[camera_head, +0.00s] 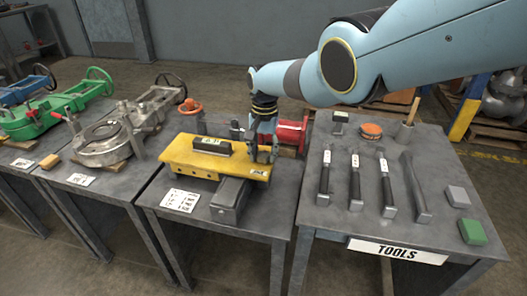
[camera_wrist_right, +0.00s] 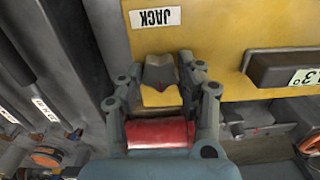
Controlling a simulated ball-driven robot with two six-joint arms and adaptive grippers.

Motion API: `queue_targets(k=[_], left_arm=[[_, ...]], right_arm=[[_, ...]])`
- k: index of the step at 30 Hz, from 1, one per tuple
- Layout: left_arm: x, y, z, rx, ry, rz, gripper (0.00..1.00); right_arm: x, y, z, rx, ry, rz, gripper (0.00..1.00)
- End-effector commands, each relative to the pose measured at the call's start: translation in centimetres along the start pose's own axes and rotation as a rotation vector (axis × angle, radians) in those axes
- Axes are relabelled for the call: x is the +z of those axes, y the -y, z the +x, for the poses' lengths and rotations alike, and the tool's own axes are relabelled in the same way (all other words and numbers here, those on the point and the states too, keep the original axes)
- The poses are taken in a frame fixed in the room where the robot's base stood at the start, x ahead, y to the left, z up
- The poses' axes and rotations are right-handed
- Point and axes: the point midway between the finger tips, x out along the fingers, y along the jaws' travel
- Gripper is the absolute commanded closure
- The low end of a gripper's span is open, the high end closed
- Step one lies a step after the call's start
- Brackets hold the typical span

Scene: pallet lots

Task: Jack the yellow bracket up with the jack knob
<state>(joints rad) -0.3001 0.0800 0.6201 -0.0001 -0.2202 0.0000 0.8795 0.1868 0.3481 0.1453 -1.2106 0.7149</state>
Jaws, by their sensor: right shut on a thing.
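The yellow bracket (camera_head: 185,152) lies across a grey block on the middle table; it also fills the top of the right wrist view (camera_wrist_right: 215,30). A white JACK label (camera_wrist_right: 155,17) is on it. The grey jack knob (camera_wrist_right: 159,72) sits at the bracket's edge near this label, between the fingers of my right gripper (camera_wrist_right: 162,82). In the head view my right gripper (camera_head: 263,148) is over the bracket's right end, hides the knob there, and is shut on it. My left gripper is not in view.
A dark level (camera_head: 212,145) with a small display lies on the bracket. A red cylinder (camera_head: 291,133) stands just behind my right gripper. The tool table (camera_head: 330,222) with several hand tools is close on the right. Green and grey machines (camera_head: 100,158) stand left.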

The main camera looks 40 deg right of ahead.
Motion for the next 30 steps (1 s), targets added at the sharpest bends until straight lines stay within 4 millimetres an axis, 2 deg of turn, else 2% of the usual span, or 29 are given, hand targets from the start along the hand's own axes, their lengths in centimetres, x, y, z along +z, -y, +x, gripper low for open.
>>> queue_targets(k=[30], left_arm=[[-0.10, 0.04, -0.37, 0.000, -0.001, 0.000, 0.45]], right_arm=[[0.48, -0.33, 0.52, 0.008, 0.006, 0.962, 0.95]])
